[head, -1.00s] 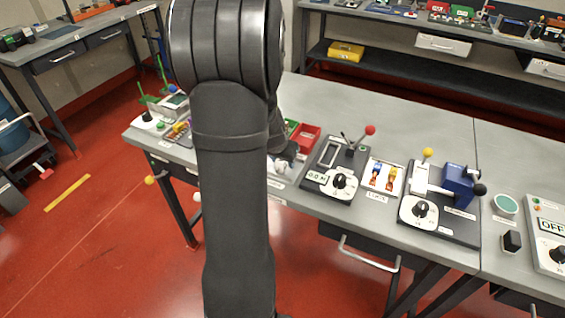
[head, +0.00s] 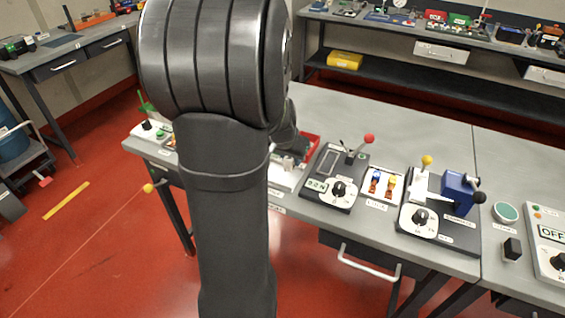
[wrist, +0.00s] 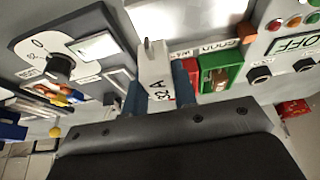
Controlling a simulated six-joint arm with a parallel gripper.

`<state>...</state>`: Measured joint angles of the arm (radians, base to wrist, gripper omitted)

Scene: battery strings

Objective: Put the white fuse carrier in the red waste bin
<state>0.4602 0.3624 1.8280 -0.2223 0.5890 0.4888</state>
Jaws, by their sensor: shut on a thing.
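The white fuse carrier (wrist: 156,68), marked 32 A, is between the blue fingers of my gripper (wrist: 158,88) in the wrist view. The fingers are shut on its sides, and a thin pin shows at its far end. The red waste bin (wrist: 191,70) shows as a narrow strip with a partly hidden label, just right of the carrier, beside a green bin. In the head view the red bin (head: 312,141) is partly hidden behind my arm.
The green bin (wrist: 219,72) holds a small part. In the head view, a tester with a red-knobbed lever (head: 369,139) stands right of the red bin, then a fuse tray (head: 384,186) and a blue device (head: 458,191). The back of the bench is clear.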

